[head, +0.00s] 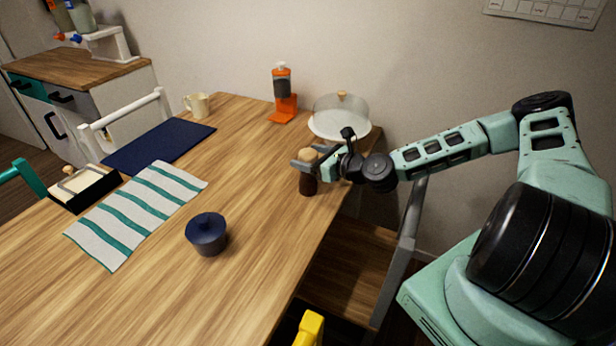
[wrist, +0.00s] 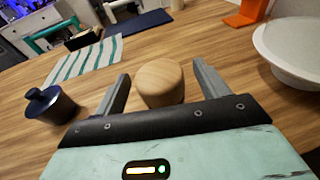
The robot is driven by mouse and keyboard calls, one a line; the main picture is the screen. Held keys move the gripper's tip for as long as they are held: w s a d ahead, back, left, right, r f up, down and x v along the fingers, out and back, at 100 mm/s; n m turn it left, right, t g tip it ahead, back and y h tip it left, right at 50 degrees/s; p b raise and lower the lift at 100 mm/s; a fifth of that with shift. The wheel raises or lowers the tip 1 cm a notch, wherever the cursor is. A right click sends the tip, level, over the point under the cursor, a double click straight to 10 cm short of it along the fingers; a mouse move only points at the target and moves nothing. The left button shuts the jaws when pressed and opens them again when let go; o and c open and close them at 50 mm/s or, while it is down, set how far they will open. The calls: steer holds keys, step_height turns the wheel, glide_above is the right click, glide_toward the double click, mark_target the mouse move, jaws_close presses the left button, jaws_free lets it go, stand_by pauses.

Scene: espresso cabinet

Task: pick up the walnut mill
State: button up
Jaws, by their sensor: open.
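The walnut mill (head: 308,185) stands upright on the wooden table near its right edge, with a dark brown body and a lighter round wooden top. In the wrist view its pale round top (wrist: 161,83) sits between the two fingers, with a gap on each side. My gripper (head: 304,161) is open at the height of the mill's top, one finger on either side of it. The fingers also show in the wrist view (wrist: 161,88). The mill's lower body is hidden in the wrist view.
A glass-domed white cake stand (head: 340,118) and an orange dispenser (head: 284,95) stand behind the mill. A dark blue lidded pot (head: 206,234) is front left. A striped cloth (head: 140,213), navy mat (head: 160,147) and cream mug (head: 197,105) lie farther left. A grey chair (head: 400,255) stands right.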

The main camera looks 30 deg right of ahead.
steer(key=shift+x, duration=1.2)
jaws_close()
